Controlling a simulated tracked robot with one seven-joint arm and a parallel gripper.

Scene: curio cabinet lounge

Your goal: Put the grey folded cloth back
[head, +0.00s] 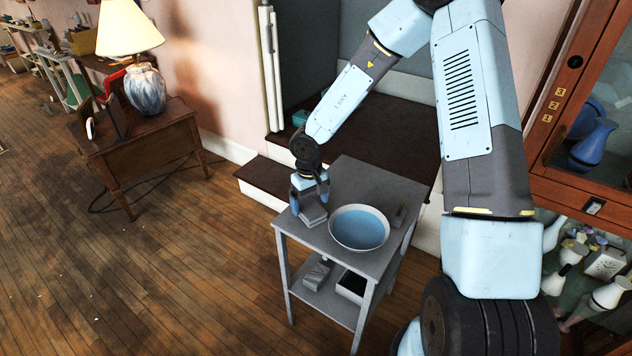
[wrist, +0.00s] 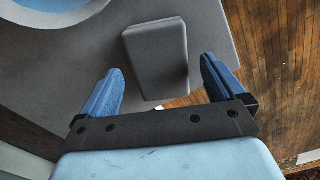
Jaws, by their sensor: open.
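The grey folded cloth (head: 314,215) lies flat on the top of a grey two-level stand (head: 345,183), near its left edge. In the wrist view the cloth (wrist: 156,45) is a thick grey slab with rounded corners. My gripper (head: 309,196) is just above the cloth in the head view, pointing down. In the wrist view my gripper (wrist: 161,66) is open, its two blue fingers spread to the left and right of the cloth's near end. Nothing is held. Whether the fingers reach down to the cloth's level is hard to tell.
A white bowl with blue inside (head: 358,229) stands right of the cloth. A small dark item (head: 398,216) is near the stand's right edge. The lower shelf holds a grey item (head: 316,275) and a dark open box (head: 351,287). A glass cabinet (head: 560,120) is at the right.

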